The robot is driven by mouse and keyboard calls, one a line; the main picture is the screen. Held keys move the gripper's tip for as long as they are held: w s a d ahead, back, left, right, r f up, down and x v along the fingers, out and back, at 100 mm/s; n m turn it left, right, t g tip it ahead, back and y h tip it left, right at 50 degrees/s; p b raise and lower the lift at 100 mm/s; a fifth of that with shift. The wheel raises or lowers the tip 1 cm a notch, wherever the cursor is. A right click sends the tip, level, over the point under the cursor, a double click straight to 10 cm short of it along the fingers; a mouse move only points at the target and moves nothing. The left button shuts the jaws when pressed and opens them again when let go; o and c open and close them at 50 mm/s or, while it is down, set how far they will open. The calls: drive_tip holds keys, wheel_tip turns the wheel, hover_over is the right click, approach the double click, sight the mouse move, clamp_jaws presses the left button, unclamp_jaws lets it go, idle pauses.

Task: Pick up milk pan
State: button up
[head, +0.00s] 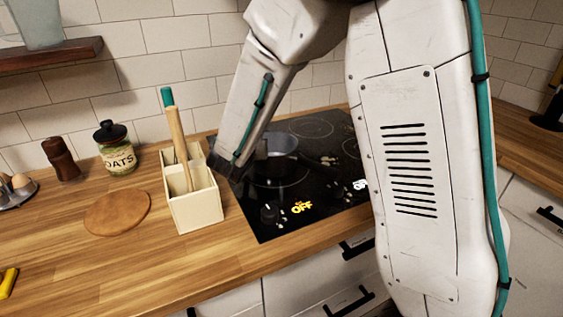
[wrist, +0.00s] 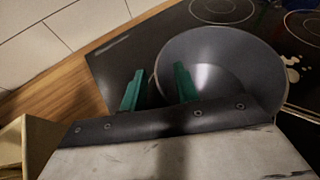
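The milk pan is a dark grey, round, empty pan (head: 284,144) on the black cooktop in the head view. It also shows in the wrist view (wrist: 228,62), seen from above. My gripper (wrist: 158,85) has two green fingers standing apart with nothing clamped between them. In the wrist view the right finger overlaps the pan's inside and the left finger lies outside it, so the near-left rim appears between them. I cannot tell how high the fingertips are. In the head view my arm hides most of the gripper. No handle is clearly visible.
A cream utensil holder (head: 195,207) with tall utensils stands just left of the cooktop (head: 325,190). An oats jar (head: 118,149), a brown pepper mill (head: 61,160) and a round board (head: 117,211) are farther left. The tiled wall is close behind. The front left counter is mostly clear.

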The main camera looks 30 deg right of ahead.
clamp_jaws()
drive_tip(key=shift+s, duration=0.1)
